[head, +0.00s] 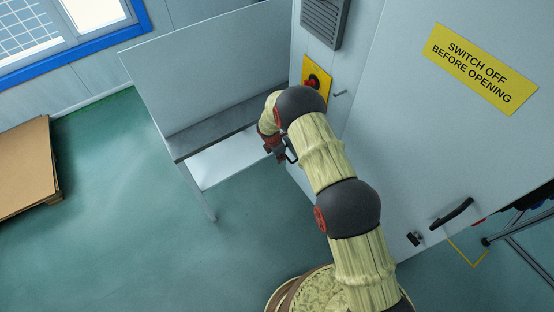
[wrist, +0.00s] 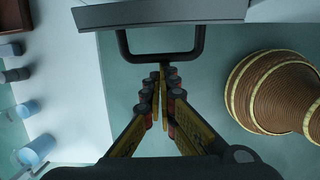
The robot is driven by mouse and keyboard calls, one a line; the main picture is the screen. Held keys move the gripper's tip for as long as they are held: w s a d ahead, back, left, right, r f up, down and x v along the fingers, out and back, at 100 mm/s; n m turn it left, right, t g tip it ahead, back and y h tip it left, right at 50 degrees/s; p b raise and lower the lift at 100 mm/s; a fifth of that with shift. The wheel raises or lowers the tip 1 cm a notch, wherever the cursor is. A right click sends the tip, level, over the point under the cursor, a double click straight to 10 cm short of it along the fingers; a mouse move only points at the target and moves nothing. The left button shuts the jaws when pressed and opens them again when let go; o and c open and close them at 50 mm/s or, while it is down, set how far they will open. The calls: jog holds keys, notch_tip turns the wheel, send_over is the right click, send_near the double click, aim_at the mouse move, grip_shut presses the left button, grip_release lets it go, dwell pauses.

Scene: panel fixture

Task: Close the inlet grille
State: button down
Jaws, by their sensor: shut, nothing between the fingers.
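A dark louvred grille (head: 325,20) is on the pale cabinet face at the top of the head view, partly cut off. The wrist view shows a black U-shaped handle (wrist: 160,56) on the edge of a grey panel (wrist: 160,13); whether this panel belongs to a grille cannot be told. My gripper (wrist: 161,74) is shut and empty, its fingertips together just at the handle's crossbar. Whether they touch it is unclear. In the head view, my gripper (head: 281,155) is low by the cabinet, beside a black handle (head: 291,150), partly hidden by my arm.
A red switch on a yellow plate (head: 316,78) is above my wrist. A cabinet door (head: 420,130) with a warning sign (head: 480,69) stands right. A cardboard-coloured stack (head: 25,170) lies far left; floor between is clear.

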jog(key=w+d+r, duration=0.3)
jog(key=d, duration=0.1)
jog(key=shift+r+p, duration=0.25)
jog(key=shift+p, duration=0.2)
jog(key=shift+w+d+r, duration=0.2)
jog(key=shift+w+r, duration=0.05)
jog(key=shift+w, duration=0.05)
dwell(0.3)
jog(key=s+a+f+t+h+b, duration=0.25)
jog(key=s+a+f+b, duration=0.2)
jog(key=f+b, duration=0.4)
jog(key=s+a+f+t+h+b, duration=0.25)
jog(key=a+f+h+b, duration=0.2)
jog(key=f+b, duration=0.35)
notch_tip(320, 180, down, 14)
jog(key=w+d+t+h+b, duration=0.1)
jog(key=h+b, duration=0.3)
jog(key=b, duration=0.4)
jog(key=shift+t, duration=0.9)
